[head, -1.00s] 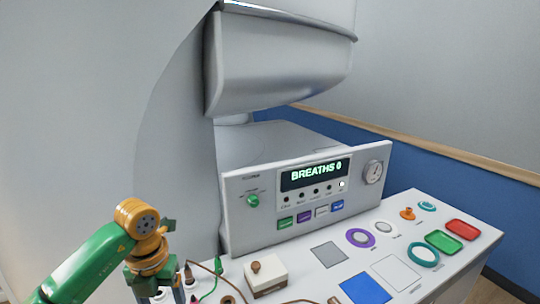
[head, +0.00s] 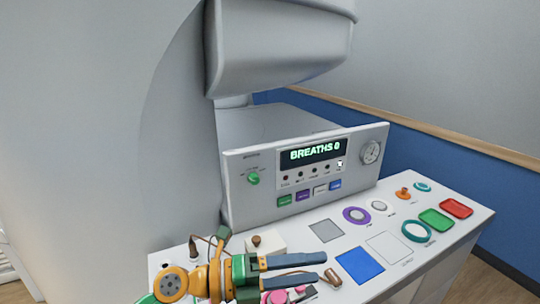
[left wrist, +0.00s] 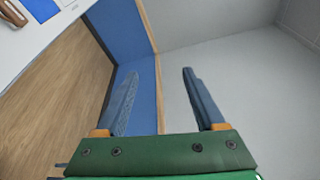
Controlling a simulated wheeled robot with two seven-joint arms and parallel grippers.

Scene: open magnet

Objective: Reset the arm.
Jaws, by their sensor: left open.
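My left gripper (head: 321,269) is in the lower middle of the head view, over the front left part of the white table (head: 305,214). Its two dark blue fingers point right and are apart, with nothing between them. The left wrist view shows the same gripper (left wrist: 160,73) open and empty, with wall and floor beyond it. My left arm reaches in from the lower left and hides part of the table. My right gripper is not in view.
A panel (head: 238,190) reading "BREATHS 0" stands behind the table. A white block with a brown knob (head: 257,240), pink round pieces (head: 278,297) and a brown-handled item (head: 331,277) lie close to the gripper. Blue (head: 360,266), green (head: 435,219) and red (head: 456,208) patches lie to the right.

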